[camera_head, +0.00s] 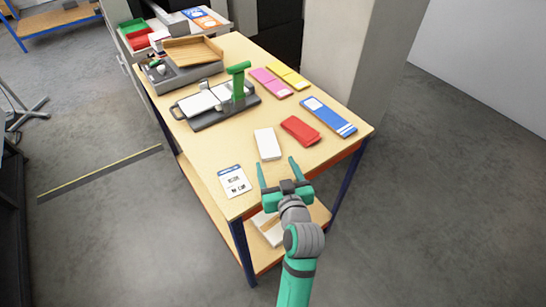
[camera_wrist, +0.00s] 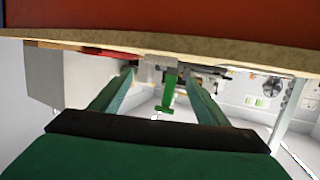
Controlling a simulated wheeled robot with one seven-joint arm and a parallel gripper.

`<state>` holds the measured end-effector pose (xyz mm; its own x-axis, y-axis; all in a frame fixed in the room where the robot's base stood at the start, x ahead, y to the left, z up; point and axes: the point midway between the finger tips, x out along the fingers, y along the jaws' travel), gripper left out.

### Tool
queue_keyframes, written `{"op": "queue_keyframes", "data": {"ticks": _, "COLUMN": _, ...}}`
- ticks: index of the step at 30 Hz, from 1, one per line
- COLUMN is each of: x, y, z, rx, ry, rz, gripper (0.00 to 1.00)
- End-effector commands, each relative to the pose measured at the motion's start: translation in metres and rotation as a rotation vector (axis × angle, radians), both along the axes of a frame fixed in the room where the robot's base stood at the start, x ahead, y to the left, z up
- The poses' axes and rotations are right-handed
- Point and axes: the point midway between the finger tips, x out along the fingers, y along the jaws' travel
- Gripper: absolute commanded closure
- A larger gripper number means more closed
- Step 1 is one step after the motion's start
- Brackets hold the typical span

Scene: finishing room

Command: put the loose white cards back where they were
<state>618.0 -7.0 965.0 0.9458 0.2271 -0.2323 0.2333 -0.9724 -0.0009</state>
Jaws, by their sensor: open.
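A white card or small stack of white cards (camera_head: 267,144) lies flat on the bench top, near its front middle. I cannot tell how many cards are in it. More white sheets (camera_head: 202,102) lie on a dark grey device (camera_head: 213,117) with an upright green handle (camera_head: 238,82), further back. My gripper (camera_head: 276,163) is open and empty at the bench's front edge, with its two teal fingers pointing toward the white card. In the wrist view the open fingers (camera_wrist: 160,72) show with the bench edge across the top and the green handle (camera_wrist: 169,103) beyond.
On the bench (camera_head: 200,150), a red block (camera_head: 300,130) and a blue pack (camera_head: 328,116) lie right of the white card. Pink (camera_head: 270,82) and yellow (camera_head: 288,75) packs lie behind. A printed card (camera_head: 234,181) lies front left. A wooden tray (camera_head: 193,51) stands at the back.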

Motion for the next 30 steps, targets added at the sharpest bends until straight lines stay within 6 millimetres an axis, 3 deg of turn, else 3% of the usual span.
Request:
{"op": "queue_keyframes", "data": {"ticks": 3, "x": -0.016, "y": -0.004, "z": 0.003, "rx": -0.001, "ry": 0.001, "rz": -0.002, "gripper": 0.32}}
{"op": "queue_keyframes", "data": {"ticks": 9, "x": -0.028, "y": -0.007, "z": 0.007, "rx": -0.001, "ry": 0.0, "rz": -0.001, "gripper": 0.32}}
{"op": "queue_keyframes", "data": {"ticks": 30, "x": -0.029, "y": -0.002, "z": 0.007, "rx": 0.0, "ry": 0.001, "rz": 0.008, "gripper": 0.32}}
